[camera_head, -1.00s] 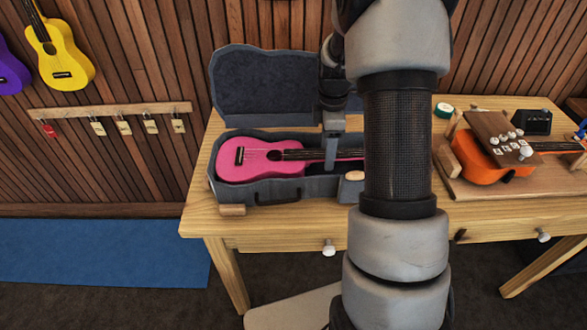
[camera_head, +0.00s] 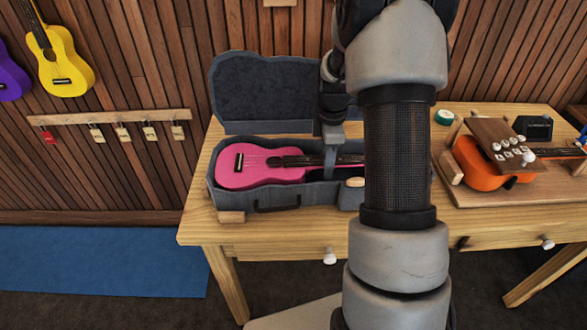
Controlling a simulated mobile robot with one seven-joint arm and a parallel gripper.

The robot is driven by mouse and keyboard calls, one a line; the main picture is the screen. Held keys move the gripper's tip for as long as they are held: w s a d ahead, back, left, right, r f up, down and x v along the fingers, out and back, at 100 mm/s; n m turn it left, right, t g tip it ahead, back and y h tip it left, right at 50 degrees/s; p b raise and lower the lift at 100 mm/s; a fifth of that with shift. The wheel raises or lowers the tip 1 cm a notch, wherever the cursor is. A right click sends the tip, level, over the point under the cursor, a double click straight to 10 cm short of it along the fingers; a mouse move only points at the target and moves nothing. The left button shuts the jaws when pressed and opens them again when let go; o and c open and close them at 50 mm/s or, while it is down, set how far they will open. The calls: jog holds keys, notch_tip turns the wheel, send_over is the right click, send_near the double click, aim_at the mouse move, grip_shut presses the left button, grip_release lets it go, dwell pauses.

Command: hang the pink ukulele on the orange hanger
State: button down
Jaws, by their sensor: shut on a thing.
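The pink ukulele (camera_head: 258,172) lies in an open grey case on the wooden table, body to the left and neck to the right. My gripper (camera_head: 330,163) reaches down from above and is shut on its dark neck, just right of the body. My arm hides the far end of the neck, the headstock and the right end of the case. I see no orange hanger in this view.
The case (camera_head: 272,205) has its lid raised behind. An orange ukulele (camera_head: 478,172) lies on a wooden work board at right. Yellow (camera_head: 66,68) and purple (camera_head: 12,78) ukuleles hang at left, above a peg rail (camera_head: 110,117) with tags.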

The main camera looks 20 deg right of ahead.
jog(key=shift+r, duration=0.2)
dwell(0.4)
jog(key=shift+r+p, duration=1.15)
jog(key=shift+r, duration=0.2)
jog(key=shift+r+p, duration=1.85)
jog(key=shift+r, duration=0.8)
jog(key=shift+r+p, duration=1.85)
jog(key=shift+r, duration=0.55)
